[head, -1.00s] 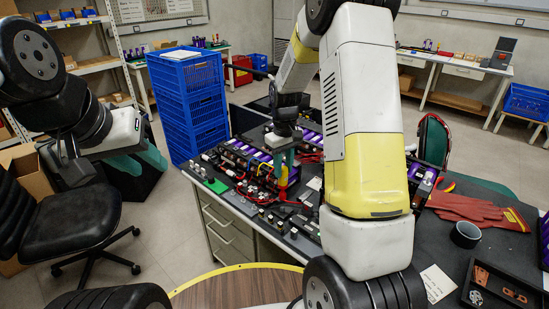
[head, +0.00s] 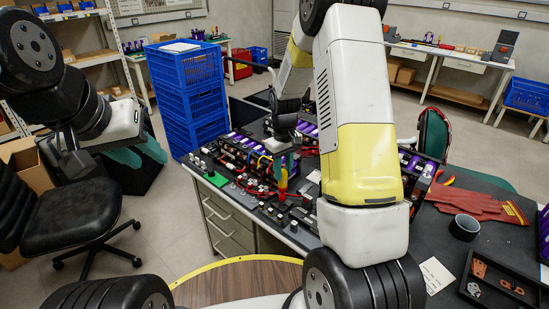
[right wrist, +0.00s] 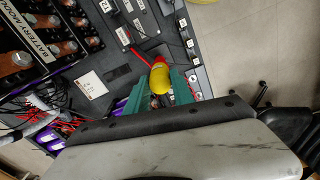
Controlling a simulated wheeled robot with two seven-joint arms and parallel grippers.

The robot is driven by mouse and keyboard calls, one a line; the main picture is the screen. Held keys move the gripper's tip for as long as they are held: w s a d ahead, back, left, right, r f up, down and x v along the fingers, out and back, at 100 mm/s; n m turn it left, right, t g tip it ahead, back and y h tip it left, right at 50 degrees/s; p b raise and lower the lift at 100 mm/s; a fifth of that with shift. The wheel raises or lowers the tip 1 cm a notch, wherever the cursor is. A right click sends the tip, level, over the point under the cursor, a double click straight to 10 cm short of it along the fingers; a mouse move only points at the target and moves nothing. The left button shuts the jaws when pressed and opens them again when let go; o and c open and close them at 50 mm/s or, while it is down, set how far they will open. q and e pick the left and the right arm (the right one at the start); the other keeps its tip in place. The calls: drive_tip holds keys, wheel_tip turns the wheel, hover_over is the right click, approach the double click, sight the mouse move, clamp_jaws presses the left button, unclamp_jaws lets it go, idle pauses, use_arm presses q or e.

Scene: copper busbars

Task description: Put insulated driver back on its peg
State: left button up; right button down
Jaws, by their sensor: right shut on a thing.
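The insulated driver (head: 283,179) has a yellow handle and red parts. My right gripper (head: 286,161) is shut on it over the workbench. In the right wrist view the yellow handle (right wrist: 160,79) sits between the teal fingers of my right gripper (right wrist: 160,88), and a red shaft extends toward the upper left. Whether the tip touches anything is unclear. I cannot make out which fitting is the driver's peg. My left gripper (head: 140,152) hangs at the left, away from the bench, above the floor. Its fingertips are not clear enough to judge.
The dark workbench (head: 410,262) carries battery modules, red cables and small labelled blocks (right wrist: 190,49) along an edge. Red gloves (head: 470,204), a black roll (head: 464,227) and a parts tray (head: 468,294) lie at right. Blue crates (head: 190,95) and a black chair (head: 75,215) stand left.

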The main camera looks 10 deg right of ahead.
drive_tip(key=shift+f, duration=0.9)
drive_tip(key=c, duration=1)
unclamp_jaws()
drive_tip(key=shift+r, duration=3)
